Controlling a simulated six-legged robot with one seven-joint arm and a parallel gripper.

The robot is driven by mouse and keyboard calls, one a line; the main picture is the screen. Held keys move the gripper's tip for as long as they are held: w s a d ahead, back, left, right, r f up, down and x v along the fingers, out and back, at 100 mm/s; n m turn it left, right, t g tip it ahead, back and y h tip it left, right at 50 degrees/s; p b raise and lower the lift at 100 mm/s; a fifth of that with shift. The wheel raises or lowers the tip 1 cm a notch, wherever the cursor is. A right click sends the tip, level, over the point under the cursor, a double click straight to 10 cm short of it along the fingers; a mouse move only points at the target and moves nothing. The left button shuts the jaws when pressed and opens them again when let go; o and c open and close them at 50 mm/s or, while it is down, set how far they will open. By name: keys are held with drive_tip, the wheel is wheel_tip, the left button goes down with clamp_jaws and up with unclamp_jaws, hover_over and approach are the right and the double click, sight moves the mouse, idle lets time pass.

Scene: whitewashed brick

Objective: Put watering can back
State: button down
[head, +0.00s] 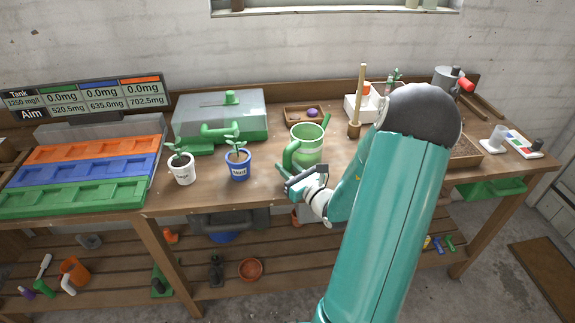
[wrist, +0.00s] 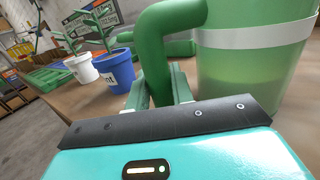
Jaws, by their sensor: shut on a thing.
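The green watering can (head: 308,146) stands upright at the middle of the wooden bench, with its handle towards the lower left. My gripper (head: 289,176) is at that handle, in front of the can. In the wrist view the thick green handle (wrist: 155,50) comes down between the fingers of my gripper (wrist: 158,92), which is shut on it. The can's pale green body (wrist: 255,60) with a white band fills the right of the wrist view. I cannot tell whether the can's base touches the bench top.
A blue pot (head: 238,164) and a white pot (head: 183,168) with seedlings stand left of the can. A lidded propagator box (head: 219,114) is behind them. Coloured trays (head: 90,170) lie at the far left. A wooden-handled tool (head: 361,100) stands behind right.

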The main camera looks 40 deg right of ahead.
drive_tip(key=shift+w+a+r, duration=0.1)
drive_tip(key=shift+a+r, duration=0.05)
drive_tip(key=shift+a, duration=0.1)
drive_tip(key=shift+d, duration=0.1)
drive_tip(key=shift+f, duration=0.2)
drive_tip(key=c, duration=1.2)
unclamp_jaws()
